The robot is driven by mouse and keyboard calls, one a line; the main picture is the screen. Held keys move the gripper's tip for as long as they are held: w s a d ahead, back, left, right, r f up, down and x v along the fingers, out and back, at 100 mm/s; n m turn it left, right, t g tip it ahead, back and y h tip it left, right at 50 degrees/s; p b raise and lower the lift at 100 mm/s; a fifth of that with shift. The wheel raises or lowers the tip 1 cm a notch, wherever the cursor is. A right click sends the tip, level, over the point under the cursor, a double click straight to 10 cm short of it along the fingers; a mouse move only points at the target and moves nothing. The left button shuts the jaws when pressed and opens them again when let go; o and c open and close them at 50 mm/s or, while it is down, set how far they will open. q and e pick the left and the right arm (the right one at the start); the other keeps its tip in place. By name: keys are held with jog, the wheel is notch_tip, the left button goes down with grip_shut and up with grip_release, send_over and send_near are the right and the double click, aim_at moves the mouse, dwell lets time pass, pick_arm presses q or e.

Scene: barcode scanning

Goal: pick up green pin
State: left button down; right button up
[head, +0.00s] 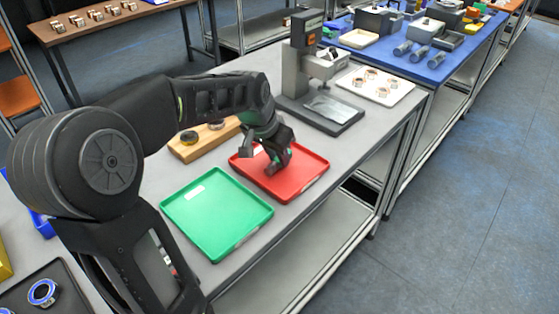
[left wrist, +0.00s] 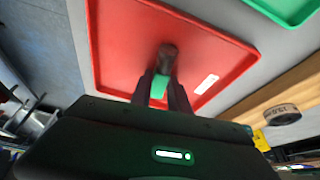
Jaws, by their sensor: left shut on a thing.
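The green pin (left wrist: 159,87) shows in the left wrist view as a small green piece between the fingers of my left gripper (left wrist: 164,84). The gripper is shut on it, over the red tray (left wrist: 120,60). A dark rounded shape sits just beyond the fingers; I cannot tell whether it is part of the pin. In the head view my left gripper (head: 272,160) points down at the red tray (head: 310,181), and its fingers hide most of the pin. I cannot tell whether the pin touches the tray. My right gripper is not in view.
A green tray (head: 217,215) lies left of the red one. Behind them is a wooden block (head: 205,139) with round parts. A grey stand with a flat base (head: 328,110) and a white tray of rings (head: 376,86) stand farther right.

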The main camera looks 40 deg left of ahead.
pick_arm(q)
jog(key=shift+r, duration=0.15)
notch_tip(320, 180, up, 10)
dwell(0.7)
dwell(0.6)
